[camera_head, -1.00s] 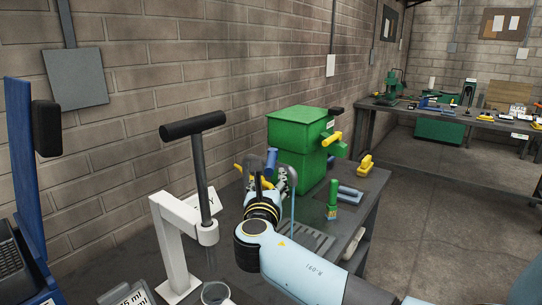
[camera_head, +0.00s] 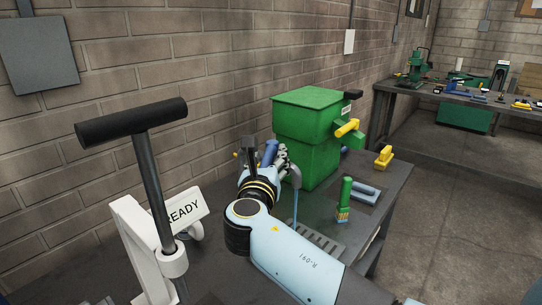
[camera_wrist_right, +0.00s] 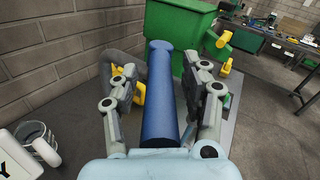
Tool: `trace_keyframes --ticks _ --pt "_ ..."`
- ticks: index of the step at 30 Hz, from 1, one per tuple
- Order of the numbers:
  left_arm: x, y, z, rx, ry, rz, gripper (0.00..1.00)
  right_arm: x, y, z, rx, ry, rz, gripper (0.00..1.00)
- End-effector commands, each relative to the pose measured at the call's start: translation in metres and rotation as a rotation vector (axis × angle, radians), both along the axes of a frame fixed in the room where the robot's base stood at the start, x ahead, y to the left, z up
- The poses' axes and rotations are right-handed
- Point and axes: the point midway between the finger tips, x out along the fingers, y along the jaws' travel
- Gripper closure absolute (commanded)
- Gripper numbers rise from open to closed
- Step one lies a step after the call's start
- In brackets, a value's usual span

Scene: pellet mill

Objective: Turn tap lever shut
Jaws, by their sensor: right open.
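The tap lever is a blue rod (camera_wrist_right: 159,95); in the head view its upper part (camera_head: 269,153) shows behind my right gripper (camera_head: 265,162). In the right wrist view my right gripper (camera_wrist_right: 160,88) is open, one finger on each side of the blue lever. I cannot tell whether either finger touches it. The tap's grey curved spout (camera_head: 296,178) shows just right of the gripper, with a thin blue stream (camera_head: 295,208) below it. The tap's base is hidden by my right arm. My left gripper is not in view.
A green machine (camera_head: 304,142) with a yellow handle (camera_head: 347,128) stands behind the tap. A T-handled lever on a white stand (camera_head: 140,235) is at front left, near a READY sign (camera_head: 187,212).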

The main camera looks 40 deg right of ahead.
Motion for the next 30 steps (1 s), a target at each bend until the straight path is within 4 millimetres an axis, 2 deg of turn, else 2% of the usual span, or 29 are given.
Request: trace_keyframes --ticks 6,17,26,30 --pt "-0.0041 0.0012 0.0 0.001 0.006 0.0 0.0 -0.0001 0.0 0.0 0.0 0.0 0.0 0.53" --pt "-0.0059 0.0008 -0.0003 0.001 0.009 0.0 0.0 0.0 0.0 -0.0001 0.001 0.001 0.0 1.0" --pt "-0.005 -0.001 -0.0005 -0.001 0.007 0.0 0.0 0.0001 0.0 -0.0001 0.001 0.0 -0.001 1.0" --pt "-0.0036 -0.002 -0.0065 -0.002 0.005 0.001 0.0 0.0057 0.0026 -0.0019 0.004 -0.003 -0.073 1.0"
